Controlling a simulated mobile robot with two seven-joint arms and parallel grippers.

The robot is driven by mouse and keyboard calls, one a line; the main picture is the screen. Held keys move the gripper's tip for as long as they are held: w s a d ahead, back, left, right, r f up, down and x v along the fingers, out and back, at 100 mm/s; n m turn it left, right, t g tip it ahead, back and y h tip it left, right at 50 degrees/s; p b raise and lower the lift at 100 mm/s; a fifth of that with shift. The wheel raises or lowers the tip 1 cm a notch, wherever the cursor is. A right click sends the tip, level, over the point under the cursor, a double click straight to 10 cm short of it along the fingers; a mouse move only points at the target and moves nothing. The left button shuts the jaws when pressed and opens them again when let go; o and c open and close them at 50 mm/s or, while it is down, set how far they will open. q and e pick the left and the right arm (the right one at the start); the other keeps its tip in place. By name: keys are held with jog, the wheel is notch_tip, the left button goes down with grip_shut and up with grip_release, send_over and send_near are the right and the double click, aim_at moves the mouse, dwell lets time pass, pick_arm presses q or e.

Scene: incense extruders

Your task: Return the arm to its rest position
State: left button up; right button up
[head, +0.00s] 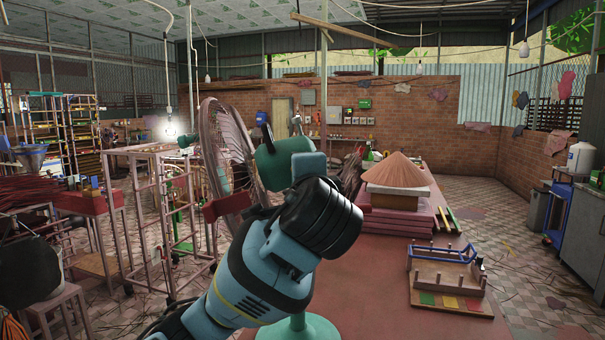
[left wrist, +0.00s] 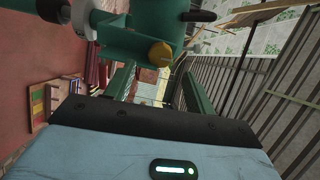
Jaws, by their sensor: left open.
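My left arm (head: 270,265) rises from the lower left in the head view, in front of the pedestal fan. The black wrist housing (head: 318,218) hides part of the fan, and the fingers cannot be made out there. In the left wrist view my left gripper (left wrist: 157,74) is open, with one finger on each side of a gap. I see nothing held between them. Teal fan parts with a yellow knob (left wrist: 159,54) are close by at the top of that view; whether they touch the gripper cannot be told. My right gripper is not in view.
The fan has a round wire cage (head: 222,140) and a green base (head: 299,326). A red table (head: 375,275) carries a conical hat (head: 397,170) on a stack and a wooden rack (head: 447,285). Metal frames stand at left. Tiled floor at right is mostly clear.

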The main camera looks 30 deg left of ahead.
pick_arm(q)
jog(key=shift+v, duration=0.95)
jog(key=shift+f, duration=0.1)
jog(key=s+d+f+g+h, duration=0.1)
jog(key=s+f+g+h, duration=0.1)
jog(key=f, duration=1)
jog(key=s+d+f+n+g+h, duration=0.1)
jog(key=s+d+f+g+h, duration=0.15)
jog(key=f, duration=0.95)
jog(key=s+d+f+g+h, duration=0.1)
jog(key=s+f+h, duration=0.15)
jog(key=f, duration=0.95)
jog(key=s+f+n+g+h, duration=0.1)
jog(key=s+f+n+g, duration=0.1)
jog(key=s+f, duration=0.55)
jog(key=s+d+f+n+g+h, duration=0.1)
jog(key=s+f+n+g+h, duration=0.3)
jog(key=s, duration=0.7)
jog(key=s+f+n+g+y, duration=0.1)
jog(key=s+f, duration=0.6)
jog(key=s, duration=0.2)
jog(key=w+d+f+t+h, duration=0.1)
jog(key=w+d+f+t, duration=0.1)
jog(key=w+f+t, duration=0.4)
notch_tip(320, 180, down, 4)
jog(key=shift+w+d+f+t, duration=0.1)
jog(key=shift+w+d+t, duration=0.25)
jog(key=shift+t, duration=0.4)
